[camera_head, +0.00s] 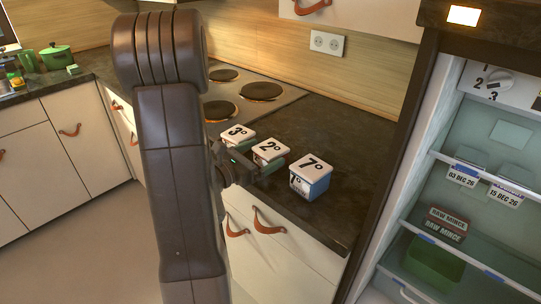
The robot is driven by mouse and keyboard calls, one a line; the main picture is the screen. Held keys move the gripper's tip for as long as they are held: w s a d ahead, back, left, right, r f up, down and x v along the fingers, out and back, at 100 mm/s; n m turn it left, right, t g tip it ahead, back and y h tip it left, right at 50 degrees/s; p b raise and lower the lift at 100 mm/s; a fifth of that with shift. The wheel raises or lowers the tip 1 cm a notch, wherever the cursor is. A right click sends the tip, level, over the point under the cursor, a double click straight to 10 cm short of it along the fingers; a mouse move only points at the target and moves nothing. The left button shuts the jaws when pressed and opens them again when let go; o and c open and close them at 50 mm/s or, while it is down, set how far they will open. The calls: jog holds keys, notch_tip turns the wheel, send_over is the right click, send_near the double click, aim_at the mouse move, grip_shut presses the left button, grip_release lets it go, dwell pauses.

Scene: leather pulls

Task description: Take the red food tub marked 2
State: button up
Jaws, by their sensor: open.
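A tub with a white lid marked 2 (271,149) stands on the dark counter, the middle one of three tubs in a row. My gripper (252,173) is open, just in front of and slightly left of this tub. I cannot tell whether it touches it. The tub marked 3 (238,132) is behind to the left. The tub marked 7 (311,166), with a blue side, is to the right.
The cooktop (262,91) lies behind the tubs. The open fridge (455,190) on the right holds a green bin (434,262) and dated labels. Drawers with leather pulls (266,223) are below the counter. The counter right of the tubs is clear.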

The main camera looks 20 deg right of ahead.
aim_at(281, 145)
jog(key=shift+x, duration=2.2)
jog(key=c, duration=1.2)
